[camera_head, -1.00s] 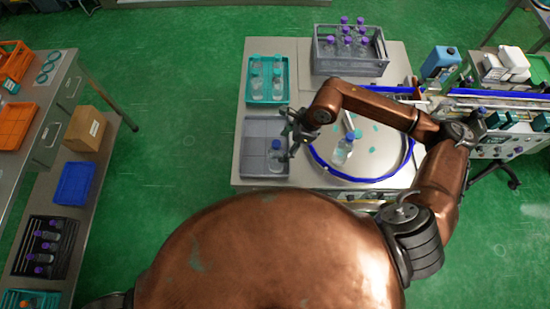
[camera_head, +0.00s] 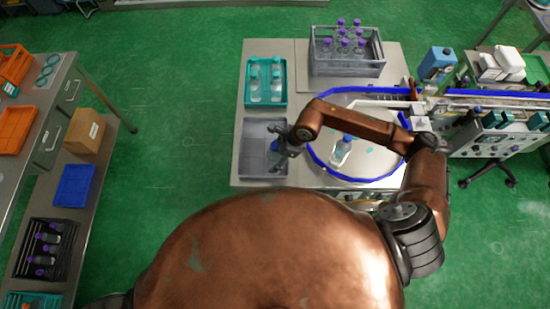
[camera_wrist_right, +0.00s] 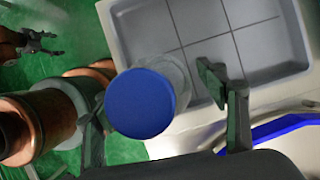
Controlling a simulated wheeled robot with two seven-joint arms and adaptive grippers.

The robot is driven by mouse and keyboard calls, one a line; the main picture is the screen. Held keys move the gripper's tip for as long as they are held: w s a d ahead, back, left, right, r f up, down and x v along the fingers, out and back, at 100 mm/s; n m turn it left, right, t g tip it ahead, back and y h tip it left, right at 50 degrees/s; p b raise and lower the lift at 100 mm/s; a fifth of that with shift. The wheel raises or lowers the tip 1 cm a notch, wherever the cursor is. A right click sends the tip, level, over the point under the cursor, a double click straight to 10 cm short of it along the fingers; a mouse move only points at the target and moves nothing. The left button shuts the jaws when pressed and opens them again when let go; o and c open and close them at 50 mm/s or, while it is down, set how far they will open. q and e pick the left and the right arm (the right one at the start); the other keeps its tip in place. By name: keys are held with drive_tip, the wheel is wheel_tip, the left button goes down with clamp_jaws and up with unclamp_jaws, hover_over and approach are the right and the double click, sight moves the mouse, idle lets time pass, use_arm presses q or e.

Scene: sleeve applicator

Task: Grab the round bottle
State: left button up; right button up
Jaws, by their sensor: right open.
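A clear round bottle with a blue cap (camera_wrist_right: 140,103) stands in the grey divided tray (camera_head: 252,140). In the head view this bottle (camera_head: 274,147) is partly hidden by my right gripper (camera_head: 284,146). In the right wrist view, my right gripper (camera_wrist_right: 160,115) is open, with one finger on each side of the bottle. The cap lies between the fingers, nearer the left one; whether either finger touches the bottle cannot be told. My left gripper (camera_wrist_right: 40,42) shows small at the upper left of the right wrist view, its fingers apart and empty.
Another blue-capped bottle (camera_head: 342,149) stands on the blue-rimmed round table (camera_head: 372,172) right of the tray. A teal tray (camera_head: 250,98) with several bottles and a grey crate (camera_head: 348,68) of purple-capped bottles stand behind. My right forearm passes over the round table.

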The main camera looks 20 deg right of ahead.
drive_tip(key=shift+c, duration=0.4)
drive_tip(key=c, duration=1.6)
drive_tip(key=shift+c, duration=0.4)
drive_tip(key=shift+w+r, duration=0.1)
drive_tip(key=shift+r, duration=0.05)
